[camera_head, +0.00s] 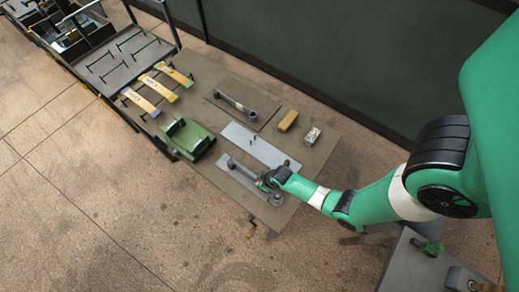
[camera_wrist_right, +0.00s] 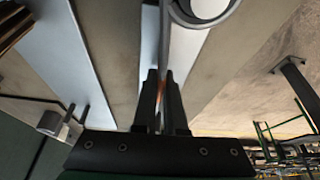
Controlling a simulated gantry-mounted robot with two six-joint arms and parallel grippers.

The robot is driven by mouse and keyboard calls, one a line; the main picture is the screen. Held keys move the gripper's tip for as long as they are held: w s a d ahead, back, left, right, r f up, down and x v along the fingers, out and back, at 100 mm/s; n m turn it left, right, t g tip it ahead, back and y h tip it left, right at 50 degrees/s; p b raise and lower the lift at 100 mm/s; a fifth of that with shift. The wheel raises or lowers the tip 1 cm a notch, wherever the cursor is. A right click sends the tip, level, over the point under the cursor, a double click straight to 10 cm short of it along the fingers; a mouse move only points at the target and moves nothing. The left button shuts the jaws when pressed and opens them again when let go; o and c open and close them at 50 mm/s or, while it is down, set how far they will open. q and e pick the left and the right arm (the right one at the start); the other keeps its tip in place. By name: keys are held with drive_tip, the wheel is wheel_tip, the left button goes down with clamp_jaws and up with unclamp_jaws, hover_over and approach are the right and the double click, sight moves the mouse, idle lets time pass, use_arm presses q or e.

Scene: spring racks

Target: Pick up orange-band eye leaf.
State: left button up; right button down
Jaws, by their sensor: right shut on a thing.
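My right gripper (camera_head: 265,182) reaches down over the front right part of the wooden-looking table. In the right wrist view its dark fingers (camera_wrist_right: 164,85) are closed on a thin grey leaf. A small patch of orange shows between the fingertips, so this looks like the orange-band eye leaf (camera_wrist_right: 164,45). A round metal eye (camera_wrist_right: 205,8) shows at the top of that view, close to the leaf. In the head view a grey bar with round ends (camera_head: 245,174) lies along a pale plate under my gripper; the gripper hides part of it. My left gripper is not in view.
A similar bar (camera_head: 235,103) lies on a dark plate behind. A bare pale plate (camera_head: 254,144), a tan block (camera_head: 288,121), a speckled block (camera_head: 312,135) and a green fixture (camera_head: 187,138) share the table. Yellow-banded strips (camera_head: 159,88) and a rack (camera_head: 123,60) stand left.

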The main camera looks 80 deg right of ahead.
drive_tip(key=shift+r, duration=0.15)
wheel_tip(320, 180, up, 5)
drive_tip(key=shift+w+r+p, duration=0.1)
drive_tip(key=shift+r+p, duration=0.05)
drive_tip(key=shift+p, duration=1.1)
wheel_tip(320, 180, up, 5)
drive_tip(key=p, duration=0.4)
drive_tip(key=shift+p, duration=0.35)
drive_tip(key=shift+f, duration=0.25)
